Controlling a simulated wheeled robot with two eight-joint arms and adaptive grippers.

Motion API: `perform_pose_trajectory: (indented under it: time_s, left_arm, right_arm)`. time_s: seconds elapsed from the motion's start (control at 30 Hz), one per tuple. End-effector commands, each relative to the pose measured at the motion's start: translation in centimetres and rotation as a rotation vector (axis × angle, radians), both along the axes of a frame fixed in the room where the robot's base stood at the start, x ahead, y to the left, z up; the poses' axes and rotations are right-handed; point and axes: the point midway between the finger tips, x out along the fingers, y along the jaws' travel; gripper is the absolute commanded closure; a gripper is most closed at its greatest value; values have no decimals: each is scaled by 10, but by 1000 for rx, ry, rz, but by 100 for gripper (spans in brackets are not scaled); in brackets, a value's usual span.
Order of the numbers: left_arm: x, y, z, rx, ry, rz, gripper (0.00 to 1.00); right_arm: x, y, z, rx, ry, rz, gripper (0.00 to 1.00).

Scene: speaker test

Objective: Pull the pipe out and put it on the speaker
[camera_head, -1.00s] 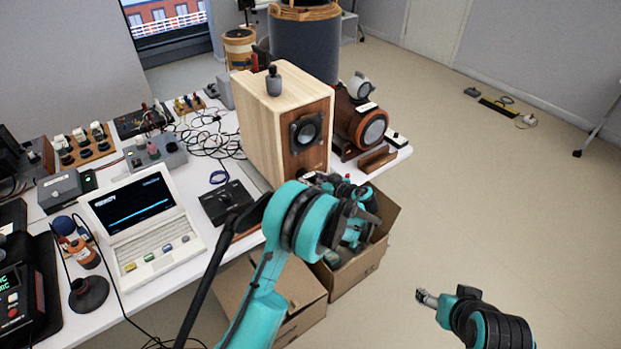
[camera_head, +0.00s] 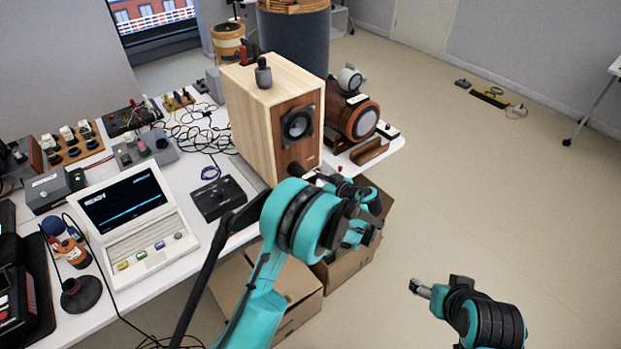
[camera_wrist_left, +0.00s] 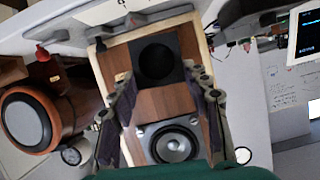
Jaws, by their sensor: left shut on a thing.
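The wooden speaker (camera_head: 258,120) stands upright on the table, its brown front and round driver facing right. A short dark pipe (camera_head: 299,169) sticks out low on its front. In the left wrist view the dark round pipe (camera_wrist_left: 158,62) shows end-on, above the driver of the speaker (camera_wrist_left: 112,75). My left gripper (camera_wrist_left: 162,88) is shut on the pipe, a finger on each side. In the head view my left gripper (camera_head: 328,182) is just off the speaker's front and partly hidden by my arm. My right gripper (camera_head: 419,288) hangs over the floor; its jaw state is unclear.
A small grey object (camera_head: 263,73) stands on the speaker's top; the rest of that top is clear. A brown round speaker (camera_head: 358,119) stands behind. An open cardboard box (camera_head: 348,268) is below my left gripper. A laptop (camera_head: 140,225) and cables are at left.

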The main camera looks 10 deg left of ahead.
Motion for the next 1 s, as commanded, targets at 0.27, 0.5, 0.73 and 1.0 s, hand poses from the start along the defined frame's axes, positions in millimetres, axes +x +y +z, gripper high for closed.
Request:
perform_pose_trajectory:
  time_s: [0.27, 0.5, 0.73, 1.0]
  left_arm:
    - [-7, -10, 0, 0, 0, -2, 85]
    - [-14, -18, 0, 0, 0, -1, 85]
    - [-19, -26, 0, -1, -1, -2, 85]
    - [-27, -35, 0, 0, 0, -1, 85]
  right_arm:
    - [0, 0, -2, 0, 0, 0, 31]
    - [0, 0, -4, 0, 0, 0, 31]
    - [0, 0, -5, 0, 0, 0, 31]
    - [0, 0, -7, 0, 0, 0, 31]
